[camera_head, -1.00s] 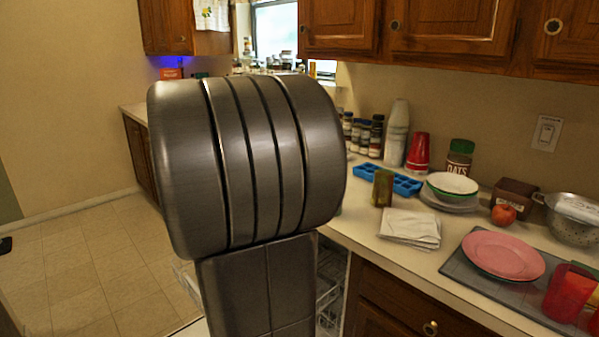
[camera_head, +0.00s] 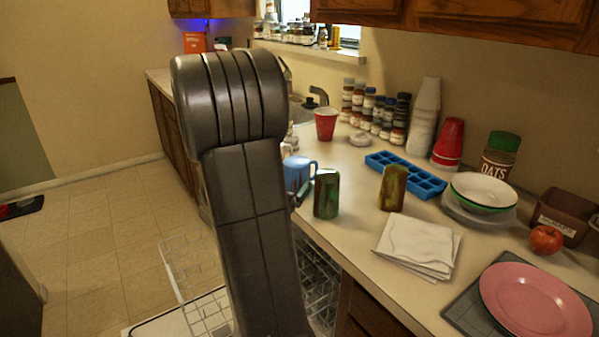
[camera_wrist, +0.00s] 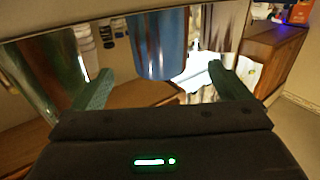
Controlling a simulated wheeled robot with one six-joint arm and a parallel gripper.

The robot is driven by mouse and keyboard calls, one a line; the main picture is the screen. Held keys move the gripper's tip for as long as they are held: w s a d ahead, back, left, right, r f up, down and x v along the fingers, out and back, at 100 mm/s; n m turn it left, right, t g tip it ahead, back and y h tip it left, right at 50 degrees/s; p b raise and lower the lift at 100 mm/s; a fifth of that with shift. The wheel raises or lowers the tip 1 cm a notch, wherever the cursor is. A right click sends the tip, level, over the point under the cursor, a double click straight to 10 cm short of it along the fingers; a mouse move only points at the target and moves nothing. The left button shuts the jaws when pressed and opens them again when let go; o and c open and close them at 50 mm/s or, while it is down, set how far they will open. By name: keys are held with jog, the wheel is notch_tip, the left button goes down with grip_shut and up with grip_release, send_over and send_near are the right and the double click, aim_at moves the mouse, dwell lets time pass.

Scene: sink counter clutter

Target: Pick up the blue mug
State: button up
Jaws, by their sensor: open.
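In the wrist view the blue mug (camera_wrist: 157,45) is ahead of my gripper (camera_wrist: 161,88), framed between the two dark green fingers. The fingers are open, with nothing visibly held between them. A clear gap shows on either side of the mug; whether the fingertips reach alongside it, I cannot tell.
A green can (camera_head: 327,194) stands close right of the mug, and a brown-green can (camera_head: 392,188) beyond it. A red cup (camera_head: 326,124) is behind. A blue ice tray (camera_head: 405,175), folded napkins (camera_head: 418,246) and a pink plate (camera_head: 535,302) lie further right. A dishwasher rack (camera_head: 195,268) is below.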

aim_at(296, 170)
jog(key=x, duration=0.8)
jog(key=shift+w+d+p, duration=0.1)
jog(key=shift+w+p, duration=0.15)
jog(key=shift+p, duration=0.1)
jog(key=c, duration=1.3)
